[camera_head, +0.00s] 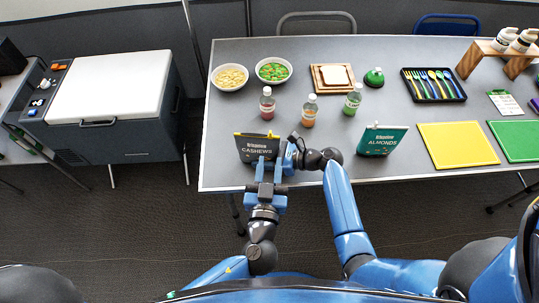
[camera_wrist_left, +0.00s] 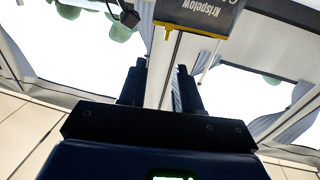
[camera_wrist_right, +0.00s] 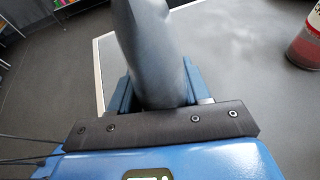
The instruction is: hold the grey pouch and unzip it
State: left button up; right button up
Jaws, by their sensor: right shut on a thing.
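The grey pouch (camera_head: 257,152), lettered CASHEWS, stands upright near the table's front edge, with yellow along its top. My right gripper (camera_head: 289,158) is shut on its right side; the right wrist view shows the grey pouch (camera_wrist_right: 152,50) between the jaws. My left gripper (camera_head: 268,175) is in front of the pouch, below its top. In the left wrist view, the left fingers (camera_wrist_left: 160,88) are apart and empty. The pouch's lettered face (camera_wrist_left: 205,12) and the yellow zip part (camera_wrist_left: 168,32) lie beyond the fingertips, apart from them.
A green ALMONDS pouch (camera_head: 382,140) stands to the right. Bottles, including a red one (camera_head: 267,104), stand behind the grey pouch. Two bowls (camera_head: 230,78) are farther back. A yellow mat (camera_head: 458,145) lies at the right. The tabletop left of the pouch is clear.

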pick_arm(q)
notch_tip(320, 180, up, 9)
dwell(0.4)
pick_arm(e)
jog(key=o, duration=1)
jog(key=v, duration=1)
jog(key=shift+s+d+r+p, duration=0.15)
jog(key=shift+d+p, duration=0.15)
jog(key=shift+p, duration=0.05)
pick_arm(q)
jog(key=shift+r, duration=0.4)
pick_arm(e)
jog(key=shift+d, duration=0.1)
